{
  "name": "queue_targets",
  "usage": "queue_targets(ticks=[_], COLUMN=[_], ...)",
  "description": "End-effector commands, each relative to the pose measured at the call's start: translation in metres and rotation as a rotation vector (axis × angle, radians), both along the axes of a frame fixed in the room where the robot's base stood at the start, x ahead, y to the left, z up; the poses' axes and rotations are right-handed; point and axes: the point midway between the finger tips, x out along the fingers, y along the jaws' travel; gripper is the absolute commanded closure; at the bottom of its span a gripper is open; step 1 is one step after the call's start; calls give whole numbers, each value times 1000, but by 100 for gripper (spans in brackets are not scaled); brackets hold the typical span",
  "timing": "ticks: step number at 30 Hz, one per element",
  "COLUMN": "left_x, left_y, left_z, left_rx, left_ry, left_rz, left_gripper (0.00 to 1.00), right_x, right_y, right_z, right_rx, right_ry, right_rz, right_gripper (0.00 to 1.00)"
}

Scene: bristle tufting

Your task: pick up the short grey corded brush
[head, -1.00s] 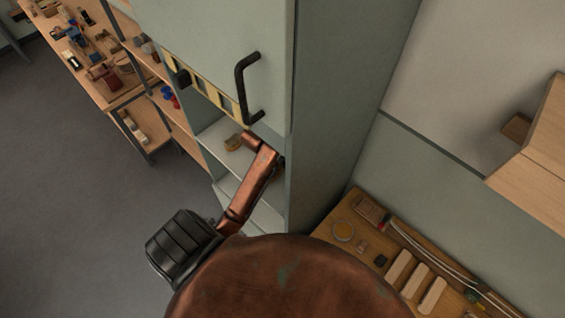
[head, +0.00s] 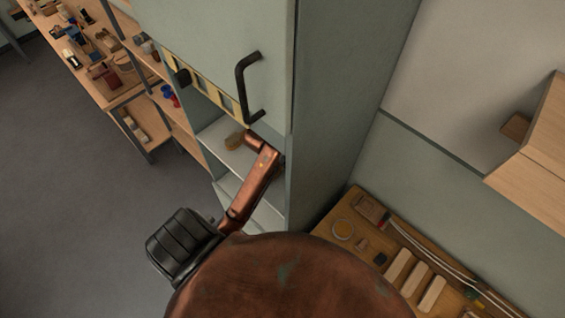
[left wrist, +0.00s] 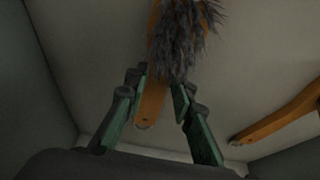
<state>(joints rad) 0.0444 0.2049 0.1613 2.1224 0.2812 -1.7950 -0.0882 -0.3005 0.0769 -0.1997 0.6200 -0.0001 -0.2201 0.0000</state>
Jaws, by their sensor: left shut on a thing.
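A brush with shaggy grey bristles (left wrist: 182,45) and an orange-brown wooden handle (left wrist: 151,100) shows in the left wrist view. My left gripper (left wrist: 160,88) has its green fingers on either side of the handle, just below the bristles, and is shut on it. The upper end of the brush runs out of the frame. Any cord on it cannot be made out. In the head view my left arm reaches into the open cabinet (head: 345,85), and the gripper and held brush are hidden there. My right gripper is not in view.
A second wooden handle (left wrist: 280,122) lies to the right in the left wrist view. A tan brush (head: 235,141) lies on the cabinet shelf beside my arm. The cabinet's black door handle (head: 243,88) juts out above. A workbench (head: 345,212) with tools stands at right.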

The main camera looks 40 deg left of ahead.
Motion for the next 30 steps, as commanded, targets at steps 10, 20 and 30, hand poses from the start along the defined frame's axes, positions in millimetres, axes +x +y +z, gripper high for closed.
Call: queue_targets(ticks=[10,20,30], left_x=[0,0,-16], left_y=[1,4,30], left_z=[1,31,69], left_rx=[1,3,3], left_ry=[-2,-7,2], left_rz=[0,-1,3], left_gripper=[100,100,100], right_x=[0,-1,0], right_y=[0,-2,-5], right_z=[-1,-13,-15], right_rx=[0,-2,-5], right_ry=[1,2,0], right_rz=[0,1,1], right_gripper=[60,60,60])
